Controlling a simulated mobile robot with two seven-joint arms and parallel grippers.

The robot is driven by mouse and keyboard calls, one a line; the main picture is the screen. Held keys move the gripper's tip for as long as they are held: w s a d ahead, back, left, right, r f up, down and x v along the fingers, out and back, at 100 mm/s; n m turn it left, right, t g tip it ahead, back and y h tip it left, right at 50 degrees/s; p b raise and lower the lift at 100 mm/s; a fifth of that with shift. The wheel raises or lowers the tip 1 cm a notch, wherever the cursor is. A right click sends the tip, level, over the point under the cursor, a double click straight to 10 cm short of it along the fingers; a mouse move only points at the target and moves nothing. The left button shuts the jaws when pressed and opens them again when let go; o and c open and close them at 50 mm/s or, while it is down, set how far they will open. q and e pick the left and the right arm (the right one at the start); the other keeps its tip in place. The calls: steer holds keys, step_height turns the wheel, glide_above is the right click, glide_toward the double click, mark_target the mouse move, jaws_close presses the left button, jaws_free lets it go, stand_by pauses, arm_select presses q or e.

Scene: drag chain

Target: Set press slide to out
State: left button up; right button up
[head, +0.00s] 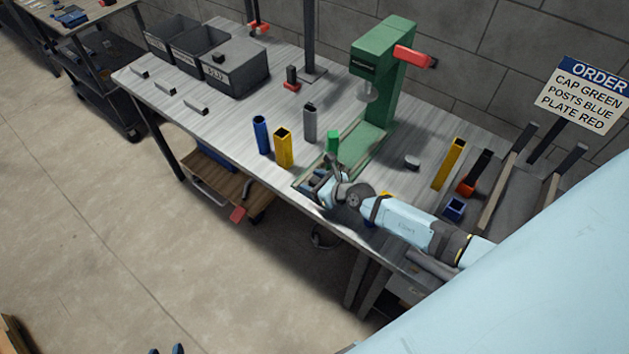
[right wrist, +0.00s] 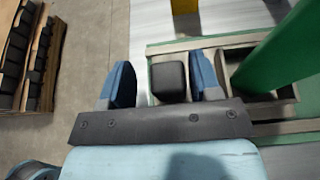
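The green press (head: 393,80) stands at the back of the workbench with a red lever (head: 413,57). Its slide track (head: 350,158) runs from under the press towards the bench's front edge. A short green post (head: 333,141) stands at the track. My right gripper (head: 318,182) is low at the track's front end. In the right wrist view, its blue fingers (right wrist: 164,84) are open on either side of a black block (right wrist: 168,77), with a clear gap on the left and a narrow one on the right. My left gripper (head: 166,350) shows only as two separated dark-blue tips at the bottom edge.
Blue (head: 261,134), yellow (head: 283,148) and grey (head: 310,123) posts stand left of the slide. Grey bins (head: 236,72) are at the back left. A yellow post (head: 449,164) and a blue block (head: 454,208) are on the right. The bench's left front is mostly clear.

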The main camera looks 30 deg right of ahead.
steer(key=shift+d, duration=0.15)
steer(key=shift+s+d+r, duration=0.1)
steer(key=shift+s, duration=0.15)
steer(key=v, duration=1.3)
